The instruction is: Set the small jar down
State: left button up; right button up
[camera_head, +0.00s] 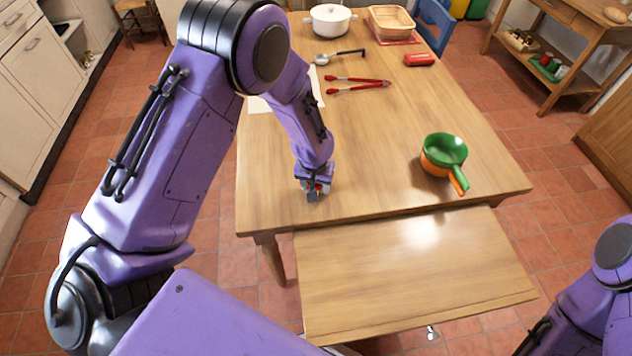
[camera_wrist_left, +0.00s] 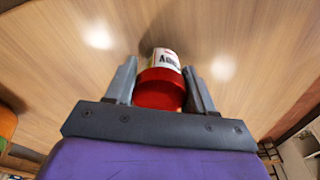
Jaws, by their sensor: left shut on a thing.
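The small jar (camera_wrist_left: 160,88) has a red lid and a white label with dark lettering. In the left wrist view it sits between the two fingers of my left gripper (camera_wrist_left: 162,88), which is shut on it. In the head view my left gripper (camera_head: 314,192) is low over the near left part of the wooden table (camera_head: 370,185), and only a little red of the jar shows between the fingers. I cannot tell whether the jar touches the tabletop. My right gripper is out of view; only part of my right arm shows at the lower right.
Stacked green and orange pans (camera_head: 445,150) stand to the right on the table. Red-handled tongs (camera_head: 357,84), a ladle (camera_head: 340,57), a red case (camera_head: 419,59), a white pot (camera_head: 331,19) and a basket (camera_head: 391,20) are farther back. The tabletop between my left gripper and the pans is clear.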

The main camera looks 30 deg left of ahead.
pick_arm(q)
jog(key=shift+w+f, duration=0.15)
jog(key=shift+f, duration=0.15)
jog(key=shift+s, duration=0.2)
jog(key=shift+f, duration=0.1)
jog(key=o, duration=1.1)
jog(key=shift+w, duration=0.1)
jog(key=shift+o, duration=0.2)
jog(key=r, duration=0.4)
jog(key=s+r, duration=0.1)
jog(key=r, duration=0.3)
jog(key=r+b, duration=0.1)
jog(key=r, duration=0.3)
jog(key=shift+s+d+r, duration=0.1)
jog(key=shift+s+d, duration=0.2)
jog(key=shift+s, duration=0.1)
